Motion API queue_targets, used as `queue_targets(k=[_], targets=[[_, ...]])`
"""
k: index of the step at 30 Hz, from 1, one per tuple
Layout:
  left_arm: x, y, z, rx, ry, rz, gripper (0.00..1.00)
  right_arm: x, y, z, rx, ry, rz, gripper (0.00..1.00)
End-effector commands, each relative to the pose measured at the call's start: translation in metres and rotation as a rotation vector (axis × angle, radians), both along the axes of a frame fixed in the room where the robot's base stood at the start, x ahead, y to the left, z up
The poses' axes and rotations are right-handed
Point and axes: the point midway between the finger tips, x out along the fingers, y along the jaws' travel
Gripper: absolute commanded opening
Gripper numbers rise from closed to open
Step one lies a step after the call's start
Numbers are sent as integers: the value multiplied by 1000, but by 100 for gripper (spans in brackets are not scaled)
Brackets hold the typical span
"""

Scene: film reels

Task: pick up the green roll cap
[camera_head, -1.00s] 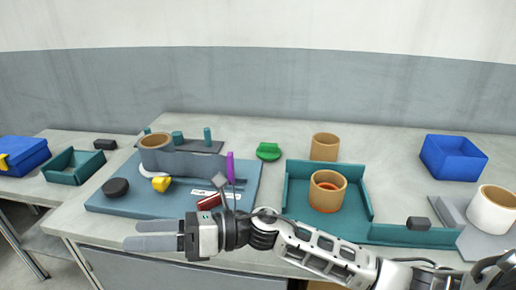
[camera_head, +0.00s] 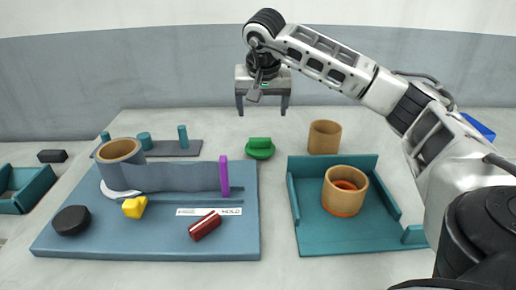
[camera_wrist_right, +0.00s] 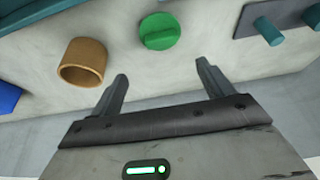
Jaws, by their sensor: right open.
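The green roll cap (camera_head: 260,148) lies on the grey table, a round disc with a raised bar across its top. It also shows in the right wrist view (camera_wrist_right: 159,31), ahead of the fingers. My right gripper (camera_head: 263,112) is open and empty, with its fingers pointing down above and behind the cap in the head view. In the right wrist view my right gripper (camera_wrist_right: 161,80) has its two fingers spread wide, and the cap is beyond the gap between them, not touched. My left gripper is not in view.
A brown roll (camera_head: 324,137) stands right of the cap. A teal tray (camera_head: 318,230) holds another brown roll (camera_head: 344,191). A blue board (camera_head: 150,240) with a grey film strip, purple piece (camera_head: 224,176), yellow piece and dark red block lies left. The table around the cap is clear.

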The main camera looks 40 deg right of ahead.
Motion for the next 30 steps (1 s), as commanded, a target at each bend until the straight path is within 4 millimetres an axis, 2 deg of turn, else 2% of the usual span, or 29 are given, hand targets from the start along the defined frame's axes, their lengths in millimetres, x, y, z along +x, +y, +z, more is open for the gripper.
queue_targets(k=[1,6,14,24,30], targets=[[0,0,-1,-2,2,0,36,2,-3,-13,-1,6,-1,80],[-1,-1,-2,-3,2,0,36,12,-10,-42,1,3,0,80],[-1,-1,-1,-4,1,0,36,18,-14,-61,3,0,1,80],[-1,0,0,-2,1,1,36,29,-21,-103,3,0,1,80],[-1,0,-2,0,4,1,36,30,-22,-107,2,-1,2,80]])
